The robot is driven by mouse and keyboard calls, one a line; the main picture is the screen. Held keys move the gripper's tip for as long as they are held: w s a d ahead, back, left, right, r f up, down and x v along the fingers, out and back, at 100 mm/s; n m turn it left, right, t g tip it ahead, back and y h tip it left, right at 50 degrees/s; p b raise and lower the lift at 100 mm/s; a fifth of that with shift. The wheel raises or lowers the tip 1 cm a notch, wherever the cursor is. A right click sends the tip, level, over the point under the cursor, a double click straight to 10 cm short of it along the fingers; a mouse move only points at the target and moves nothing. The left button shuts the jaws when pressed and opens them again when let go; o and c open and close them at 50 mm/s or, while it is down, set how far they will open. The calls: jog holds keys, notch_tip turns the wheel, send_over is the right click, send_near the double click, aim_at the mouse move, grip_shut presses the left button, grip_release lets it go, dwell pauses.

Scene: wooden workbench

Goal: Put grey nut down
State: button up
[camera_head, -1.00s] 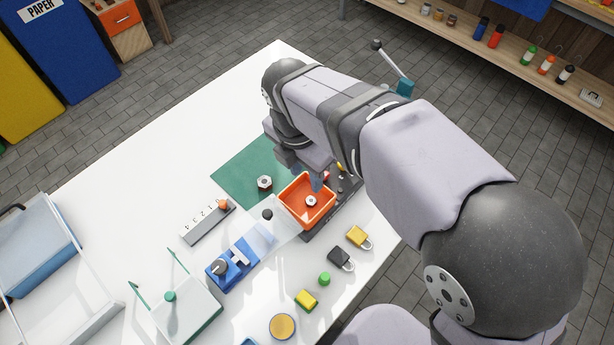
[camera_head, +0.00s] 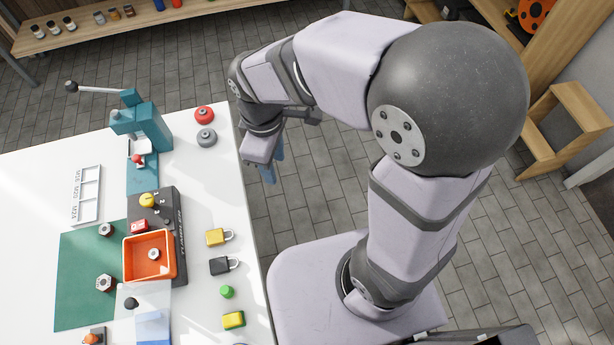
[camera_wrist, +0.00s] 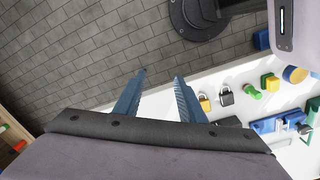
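A small grey nut (camera_head: 153,254) lies in the orange tray (camera_head: 127,262), which stands at the right edge of the green mat (camera_head: 75,310). Two other metal nuts lie on the mat, an upper one (camera_head: 106,230) and a lower one (camera_head: 104,282). My gripper (camera_head: 268,174) is beyond the bench's right edge, over the floor and well away from the tray. In the wrist view its two blue fingers (camera_wrist: 157,88) stand apart with nothing between them. The tray and nuts cannot be made out in the wrist view.
A yellow padlock (camera_head: 216,237), a black padlock (camera_head: 220,266) and a green piece (camera_head: 227,292) line the right side of the white bench. A slotted white tray (camera_head: 87,194) lies left.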

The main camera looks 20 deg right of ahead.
jog(key=s+d+f+m, duration=0.3)
jog(key=s+d+m, duration=0.3)
jog(key=d+m, duration=0.5)
jog(key=shift+d+m, duration=0.2)
jog(key=shift+m, duration=0.3)
notch_tip(320, 180, down, 7)
jog(key=b, duration=0.7)
jog(key=shift+f, duration=0.2)
